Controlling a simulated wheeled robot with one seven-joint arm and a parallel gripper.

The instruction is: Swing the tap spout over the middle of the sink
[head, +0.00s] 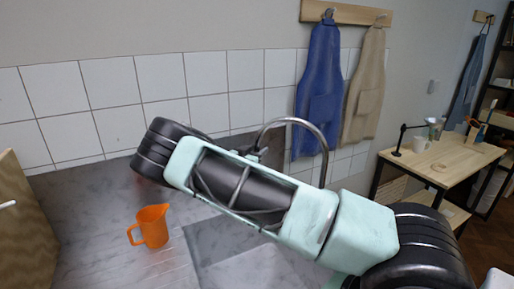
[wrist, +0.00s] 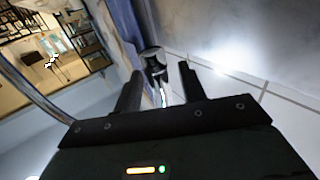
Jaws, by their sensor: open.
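The tap spout (head: 297,121) is a tall, arched metal tube standing behind my arm in the head view. Its base and lower parts are mostly hidden by the arm. The sink (head: 208,236) is a grey basin below the arm, largely covered by it. My gripper (wrist: 160,72) is open, with two dark fingers apart in the wrist view. A shiny metal piece (wrist: 152,56) shows beyond and between the fingertips; I cannot tell which part it is. A curved metal tube (wrist: 32,88), apparently the spout, runs along the left of the wrist view. The head view does not show my fingers.
An orange jug (head: 153,226) stands on the grey counter (head: 92,215) left of the sink. Blue (head: 320,90) and beige (head: 365,90) aprons hang on the wall behind. A wooden table (head: 440,163) stands at the right.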

